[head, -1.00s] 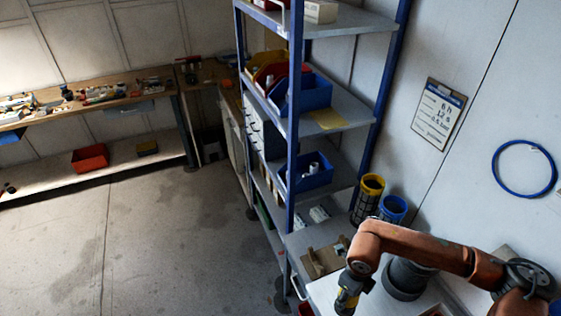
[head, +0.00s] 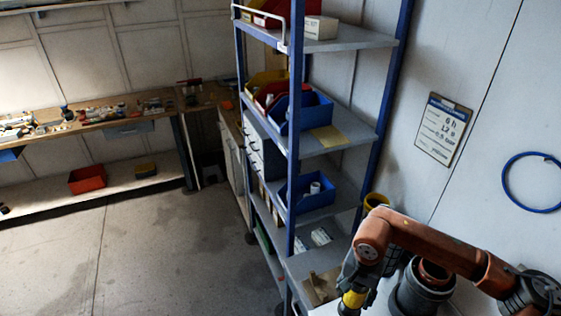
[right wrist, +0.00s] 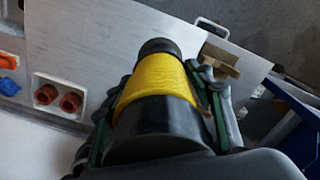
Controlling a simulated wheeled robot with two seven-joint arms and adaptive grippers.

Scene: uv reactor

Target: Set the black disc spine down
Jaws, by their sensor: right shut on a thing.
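My right gripper (head: 353,292) points down at the bottom of the head view, over the grey-white bench top. It is shut on a cylinder, black at both ends with a wide yellow band, which I take to be the black disc spine (right wrist: 155,85). In the right wrist view the dark fingers grip its two sides. Its yellow part also shows below the gripper in the head view. My left gripper is out of view.
A panel with two red round fittings (right wrist: 58,97) and a wooden block (right wrist: 220,62) are near the gripper. The floor at left is clear.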

